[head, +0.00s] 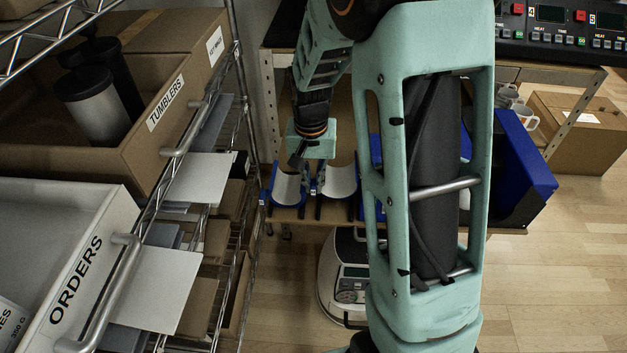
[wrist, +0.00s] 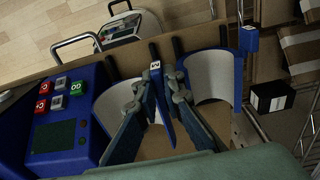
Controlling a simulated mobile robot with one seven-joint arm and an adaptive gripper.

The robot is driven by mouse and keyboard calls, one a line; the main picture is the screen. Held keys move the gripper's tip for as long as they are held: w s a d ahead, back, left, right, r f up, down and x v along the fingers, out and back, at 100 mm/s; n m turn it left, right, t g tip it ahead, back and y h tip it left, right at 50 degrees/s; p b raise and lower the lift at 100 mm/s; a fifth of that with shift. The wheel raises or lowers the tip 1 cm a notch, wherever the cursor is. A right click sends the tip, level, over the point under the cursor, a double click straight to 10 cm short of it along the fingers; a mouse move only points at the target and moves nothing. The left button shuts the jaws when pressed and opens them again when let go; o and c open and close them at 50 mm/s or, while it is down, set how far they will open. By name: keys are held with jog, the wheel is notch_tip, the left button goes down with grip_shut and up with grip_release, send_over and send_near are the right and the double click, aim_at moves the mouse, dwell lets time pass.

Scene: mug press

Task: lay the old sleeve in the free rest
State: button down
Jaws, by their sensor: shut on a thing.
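Two curved sleeves, blue outside and pale inside, lie side by side at the shelf's edge. My gripper (head: 305,162) points down between them; its fingers (wrist: 156,82) are shut on the small blue numbered tab at the right edge of the left sleeve in the wrist view (wrist: 113,100). I take this held one as the old sleeve; it is on the right in the head view (head: 339,181). It sits low, at a rest between dark posts; I cannot tell whether it touches the rest. The other sleeve (wrist: 211,74) lies in the neighbouring rest, also seen in the head view (head: 287,188).
The blue press (wrist: 65,125) with buttons stands left in the wrist view. A wire rack with a tumblers box (head: 150,105) and an orders tray (head: 85,260) is close on the left in the head view. A small black box (wrist: 272,97) lies at right.

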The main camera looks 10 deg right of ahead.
aim_at(313, 194)
jog(key=shift+f+b, duration=1.55)
jog(key=shift+f, duration=0.7)
jog(key=c, duration=0.6)
grip_release()
jog(key=shift+r, duration=0.1)
jog(key=shift+r+p, duration=3.1)
jog(key=shift+r, duration=0.85)
